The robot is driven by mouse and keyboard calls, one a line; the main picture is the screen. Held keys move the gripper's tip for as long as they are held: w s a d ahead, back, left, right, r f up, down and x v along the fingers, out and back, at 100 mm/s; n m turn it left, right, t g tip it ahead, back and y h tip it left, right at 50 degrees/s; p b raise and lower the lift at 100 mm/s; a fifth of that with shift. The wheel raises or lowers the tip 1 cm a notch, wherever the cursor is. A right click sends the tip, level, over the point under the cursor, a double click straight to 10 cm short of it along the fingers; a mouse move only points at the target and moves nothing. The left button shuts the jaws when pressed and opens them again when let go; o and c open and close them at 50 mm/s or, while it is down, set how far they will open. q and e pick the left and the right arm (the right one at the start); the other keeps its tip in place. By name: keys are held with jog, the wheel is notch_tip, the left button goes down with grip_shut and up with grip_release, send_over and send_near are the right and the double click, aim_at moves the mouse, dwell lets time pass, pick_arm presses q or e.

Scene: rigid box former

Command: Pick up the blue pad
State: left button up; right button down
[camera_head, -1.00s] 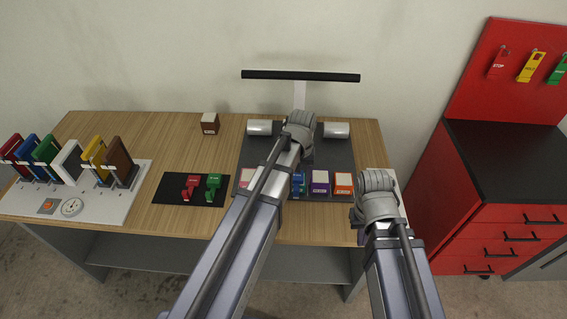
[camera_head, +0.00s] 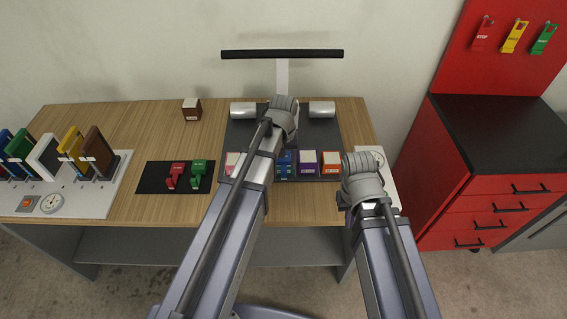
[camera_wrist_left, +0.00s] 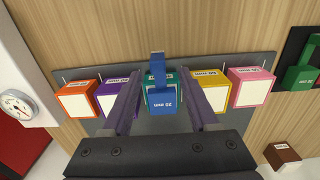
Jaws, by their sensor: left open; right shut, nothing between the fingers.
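The blue pad (camera_wrist_left: 162,102), a small blue block marked 20 mm with an upright blue tab, sits against a teal block (camera_wrist_left: 151,81) in the middle of a row in the left wrist view. It also shows in the head view (camera_head: 285,166), partly beside my left forearm. My left gripper (camera_wrist_left: 164,78) is open, its two fingers seen on either side of the pad. I cannot tell whether they touch it. In the head view the left fingers are hidden behind the wrist. My right arm ends at the table's front right; its fingers are hidden.
Purple (camera_wrist_left: 113,97), orange (camera_wrist_left: 76,99), yellow (camera_wrist_left: 209,87) and pink (camera_wrist_left: 249,86) blocks flank the pad on a dark mat (camera_head: 240,130). Red (camera_head: 174,176) and green (camera_head: 198,174) pieces lie on a black mat to the left. A red cabinet (camera_head: 430,180) stands right.

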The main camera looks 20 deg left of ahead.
aim_at(284, 171)
pick_arm(q)
jog(key=f+b, duration=0.1)
jog(key=f, duration=0.1)
jog(key=f+b, duration=0.2)
jog(key=shift+s+d+f, duration=0.1)
jog(key=shift+s+d, duration=0.05)
jog(key=shift+s, duration=0.05)
grip_shut()
dwell(0.5)
